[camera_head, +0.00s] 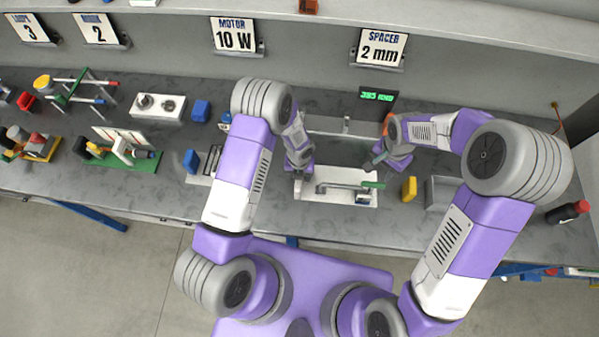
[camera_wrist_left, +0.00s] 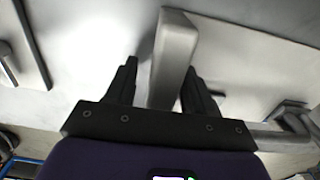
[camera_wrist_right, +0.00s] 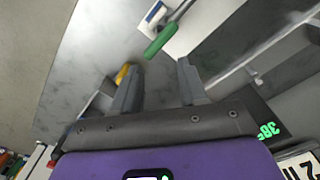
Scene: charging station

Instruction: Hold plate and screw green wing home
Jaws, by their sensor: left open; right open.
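The white plate (camera_head: 335,199) lies on the bench in front of me, with a grey bar across it. The green wing (camera_head: 373,185) is at the right end of that bar. My left gripper (camera_head: 301,168) is at the plate's left side. In the left wrist view its open fingers (camera_wrist_left: 161,66) stand on either side of a grey upright bar (camera_wrist_left: 175,55), and contact cannot be told. My right gripper (camera_head: 378,160) is open and empty above and beyond the wing. In the right wrist view the green wing (camera_wrist_right: 160,39) is ahead of the open fingers (camera_wrist_right: 157,64), apart from them.
A yellow block (camera_head: 409,188) and a grey box (camera_head: 442,192) stand right of the plate. A small green-lit display (camera_head: 377,97) is behind. Blue blocks (camera_head: 191,161) and a green-based assembly (camera_head: 125,155) are to the left. The bench's front edge is close to the plate.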

